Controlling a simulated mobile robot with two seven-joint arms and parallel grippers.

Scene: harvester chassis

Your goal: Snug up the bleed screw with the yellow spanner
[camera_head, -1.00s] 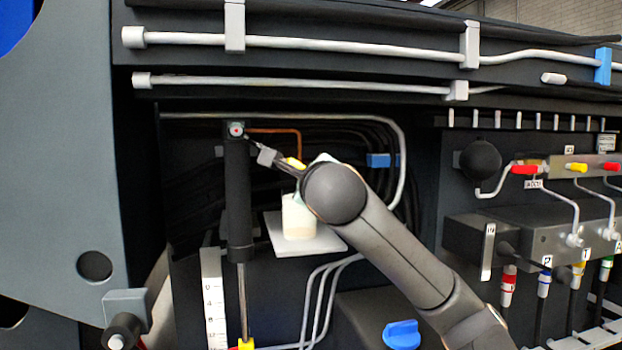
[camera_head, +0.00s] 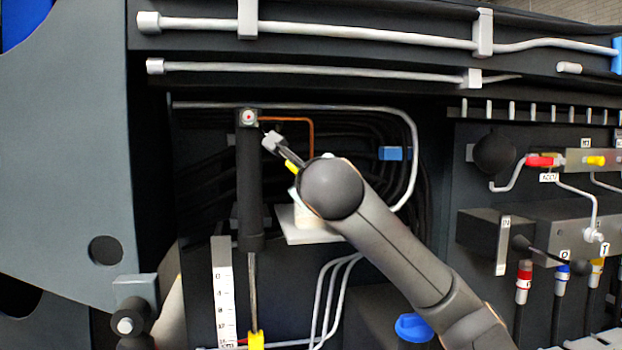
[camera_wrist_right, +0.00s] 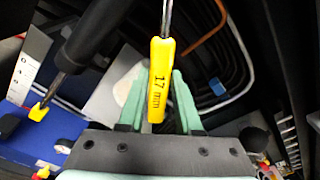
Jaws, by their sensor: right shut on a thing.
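The yellow spanner, marked 17 mm, is in my right gripper (camera_wrist_right: 160,76). Its yellow handle (camera_wrist_right: 158,85) lies between the green fingers, which are shut on it. In the head view its grey head (camera_head: 273,141) points up and left, a little right of and below a fitting with a red centre and pale ring (camera_head: 248,118). This fitting tops a black cylinder (camera_head: 249,190); it may be the bleed screw, but is too small to tell. The spanner head appears apart from it. My right wrist hides most of the gripper in the head view. My left gripper is not in view.
A white pot (camera_head: 306,212) stands on a pale ledge (camera_head: 312,237) behind my right wrist. A copper pipe (camera_head: 312,135) and grey pipe (camera_head: 408,120) run around the recess. Valves and hoses fill the right side; a grey panel (camera_head: 60,150) bounds the left.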

